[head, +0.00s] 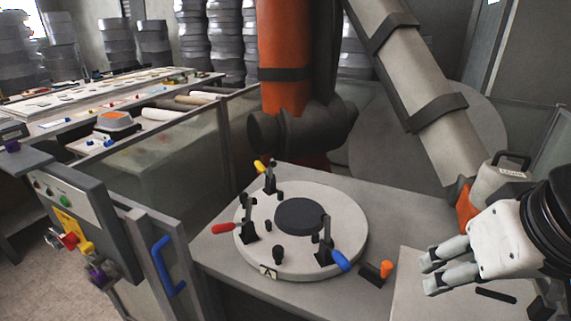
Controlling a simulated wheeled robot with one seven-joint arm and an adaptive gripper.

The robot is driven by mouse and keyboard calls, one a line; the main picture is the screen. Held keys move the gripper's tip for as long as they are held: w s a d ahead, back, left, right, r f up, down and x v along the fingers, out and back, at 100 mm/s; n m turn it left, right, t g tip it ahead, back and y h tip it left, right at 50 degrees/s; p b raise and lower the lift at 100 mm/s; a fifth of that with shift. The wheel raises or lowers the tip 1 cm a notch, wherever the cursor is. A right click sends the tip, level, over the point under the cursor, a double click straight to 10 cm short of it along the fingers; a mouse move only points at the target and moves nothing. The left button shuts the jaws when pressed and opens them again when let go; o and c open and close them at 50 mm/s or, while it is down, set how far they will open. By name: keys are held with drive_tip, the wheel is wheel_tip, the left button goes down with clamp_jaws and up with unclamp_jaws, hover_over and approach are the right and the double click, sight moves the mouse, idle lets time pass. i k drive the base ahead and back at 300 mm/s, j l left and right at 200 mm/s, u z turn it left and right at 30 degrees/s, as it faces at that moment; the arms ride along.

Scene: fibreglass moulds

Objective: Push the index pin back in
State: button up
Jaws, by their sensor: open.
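A small black block with an orange knob (386,268) sits on the grey table beside the round plate; it looks like the index pin. How far the pin stands out of its block cannot be told at this size. The pale round plate (347,212) carries a dark centre disc and an "A" label on its front edge. My gripper (430,274) is at the right, open and empty, its fingers pointing left toward the orange knob. A gap shows between the fingertips and the knob.
Clamps with yellow (260,167), red (223,228) and blue (340,261) handles stand on the plate; the blue one is near the knob. A control panel (75,220) and blue door handle (162,265) are at left. A grey canister (497,176) stands behind my gripper.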

sight(387, 269)
drive_tip(key=k+j+z, duration=0.25)
drive_tip(key=k, duration=0.25)
drive_tip(key=i+j+z, duration=0.15)
drive_tip(key=j, duration=0.2)
drive_tip(key=i+j+z, duration=0.2)
drive_tip(key=j, duration=0.2)
drive_tip(key=i+j+z, duration=0.15)
drive_tip(key=j, duration=0.2)
drive_tip(key=i+l, duration=0.15)
